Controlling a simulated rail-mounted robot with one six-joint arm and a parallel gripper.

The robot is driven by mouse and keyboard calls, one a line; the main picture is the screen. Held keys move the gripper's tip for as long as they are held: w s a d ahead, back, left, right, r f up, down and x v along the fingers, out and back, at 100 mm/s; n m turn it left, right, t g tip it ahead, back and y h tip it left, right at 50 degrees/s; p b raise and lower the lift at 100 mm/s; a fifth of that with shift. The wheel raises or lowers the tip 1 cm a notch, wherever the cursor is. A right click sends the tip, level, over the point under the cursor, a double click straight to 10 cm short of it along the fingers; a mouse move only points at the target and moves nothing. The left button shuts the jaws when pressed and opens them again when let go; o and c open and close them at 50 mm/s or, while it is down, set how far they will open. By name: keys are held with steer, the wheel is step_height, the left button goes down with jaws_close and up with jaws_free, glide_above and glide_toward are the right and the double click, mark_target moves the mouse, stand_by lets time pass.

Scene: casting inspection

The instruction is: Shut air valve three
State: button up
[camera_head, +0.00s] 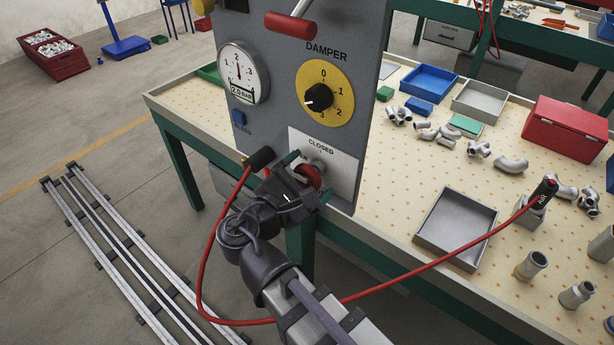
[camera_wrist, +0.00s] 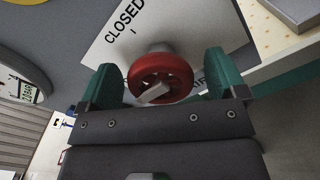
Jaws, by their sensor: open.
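A red round valve handwheel (camera_head: 308,176) sits on the lower part of the grey upright panel (camera_head: 292,99), in front of a white label plate marked CLOSED (camera_head: 338,156). In the wrist view the red handwheel (camera_wrist: 160,76) lies between the two green fingers, with a grey bar across its hub. My gripper (camera_head: 306,178) is at the wheel, with a finger on each side. The fingers look apart from the rim, with small gaps in the wrist view. Part of the label is hidden behind the wheel and a finger. No valve number is readable.
Above are a damper dial (camera_head: 336,93), a pressure gauge (camera_head: 238,73) and a red lever (camera_head: 289,25). A red hose (camera_head: 205,262) with a black end (camera_head: 259,158) hangs close to my gripper and loops below my arm. The pegboard table (camera_head: 395,190) holds trays and pipe fittings.

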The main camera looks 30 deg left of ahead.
steer(key=shift+c, duration=0.4)
steer(key=c, duration=0.8)
steer(key=shift+c, duration=0.2)
steer(key=shift+m, duration=0.4)
steer(key=m, duration=0.4)
steer(key=shift+f, duration=0.1)
steer(key=m, duration=0.4)
steer(key=shift+d+f+m, duration=0.1)
steer(key=shift+m, duration=0.2)
steer(key=m, duration=0.4)
steer(key=shift+f+m, duration=0.1)
steer(key=shift+m, duration=0.2)
steer(key=shift+m+b, duration=0.35)
steer(key=shift+m, duration=1.65)
